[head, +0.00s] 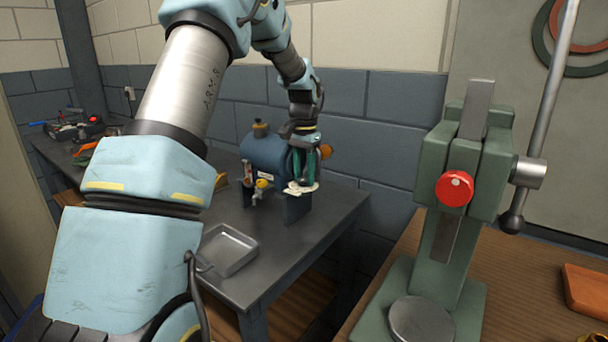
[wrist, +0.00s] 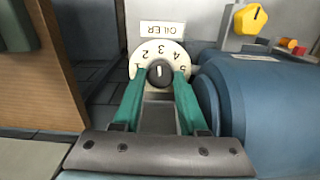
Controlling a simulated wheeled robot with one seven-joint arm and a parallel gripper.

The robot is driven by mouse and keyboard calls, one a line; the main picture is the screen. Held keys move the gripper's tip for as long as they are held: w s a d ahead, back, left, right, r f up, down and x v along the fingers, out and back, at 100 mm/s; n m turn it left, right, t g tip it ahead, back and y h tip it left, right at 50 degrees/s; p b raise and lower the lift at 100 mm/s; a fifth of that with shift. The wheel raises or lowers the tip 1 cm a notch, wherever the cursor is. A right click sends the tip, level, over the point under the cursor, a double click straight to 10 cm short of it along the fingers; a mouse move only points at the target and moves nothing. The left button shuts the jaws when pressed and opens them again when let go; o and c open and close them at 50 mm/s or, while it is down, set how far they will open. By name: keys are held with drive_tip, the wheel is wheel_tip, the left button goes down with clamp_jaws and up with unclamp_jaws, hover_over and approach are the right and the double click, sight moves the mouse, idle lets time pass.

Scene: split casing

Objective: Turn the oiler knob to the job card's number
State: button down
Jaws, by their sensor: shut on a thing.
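The oiler knob (wrist: 159,77) is a small dark round knob with a pale mark, in the middle of a cream dial (wrist: 160,50) numbered 1 to 5. Its mark appears to point up, towards the 3. An OILER label (wrist: 162,29) is beside the dial. My gripper (wrist: 160,82) has its green fingers shut on the knob, one on each side. In the head view my gripper (head: 304,178) is at the right end of the blue tank (head: 262,153), and the pale dial (head: 300,188) shows partly below it. I cannot make out a job card.
The tank stands on a dark metal table (head: 315,225) with a shallow metal tray (head: 228,250) at the front. A yellow knob (wrist: 250,18) is close to the dial. A green press (head: 450,200) stands on the wooden bench at right.

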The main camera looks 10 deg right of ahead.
sight(305, 179)
drive_tip(key=m+p, duration=0.1)
drive_tip(key=m, duration=0.4)
drive_tip(key=shift+r, duration=0.1)
drive_tip(key=shift+d+m+p, duration=0.1)
drive_tip(key=shift+m+p, duration=0.65)
drive_tip(key=shift+m, duration=1.15)
drive_tip(key=c, duration=0.7)
unclamp_jaws()
drive_tip(key=shift+c, duration=0.2)
wheel_tip(305, 179, up, 11)
drive_tip(key=b, duration=0.2)
drive_tip(key=shift+b, duration=0.4)
